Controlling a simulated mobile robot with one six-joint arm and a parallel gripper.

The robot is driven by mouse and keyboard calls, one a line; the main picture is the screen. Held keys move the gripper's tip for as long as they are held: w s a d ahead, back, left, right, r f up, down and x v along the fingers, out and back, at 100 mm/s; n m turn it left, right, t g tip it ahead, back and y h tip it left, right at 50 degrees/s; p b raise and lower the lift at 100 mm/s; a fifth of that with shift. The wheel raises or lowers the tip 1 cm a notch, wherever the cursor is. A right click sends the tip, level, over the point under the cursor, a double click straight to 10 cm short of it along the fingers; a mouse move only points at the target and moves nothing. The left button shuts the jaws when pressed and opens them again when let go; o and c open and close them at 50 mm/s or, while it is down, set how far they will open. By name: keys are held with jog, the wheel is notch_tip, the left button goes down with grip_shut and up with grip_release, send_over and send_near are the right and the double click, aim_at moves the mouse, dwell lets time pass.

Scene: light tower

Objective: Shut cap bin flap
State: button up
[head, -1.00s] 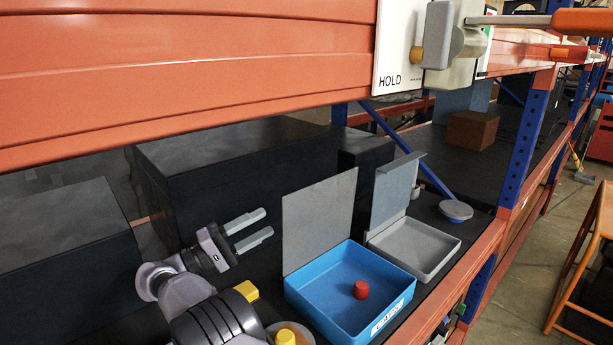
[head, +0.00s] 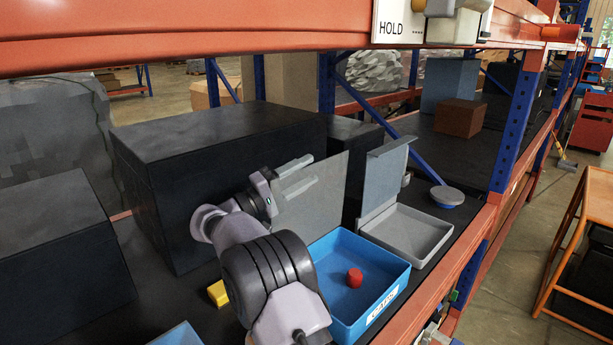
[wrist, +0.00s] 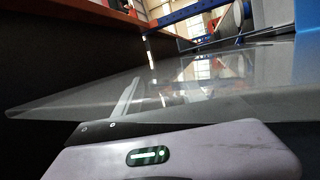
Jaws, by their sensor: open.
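The cap bin is a blue open box (head: 391,283) with a white label on its front, and a red cap (head: 354,278) lies inside. Its grey flap (head: 332,190) stands upright at the bin's back left side, so the bin is uncovered. My gripper (head: 312,170) is open and empty, with its fingers overlapping the upper left part of the flap in the head view. In the wrist view the flap (wrist: 215,90) spans the picture as a glossy grey sheet close to the gripper. I cannot tell whether the fingers touch it.
A grey tray (head: 420,232) with its own raised lid (head: 386,178) stands right of the bin. A blue-grey round disc (head: 447,196) lies beyond it. Large dark boxes (head: 225,170) stand behind the arm. The orange shelf beam (head: 200,40) runs overhead.

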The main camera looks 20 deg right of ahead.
jog(key=shift+d+r, duration=0.1)
jog(key=shift+d, duration=0.2)
grip_shut()
dwell(1.3)
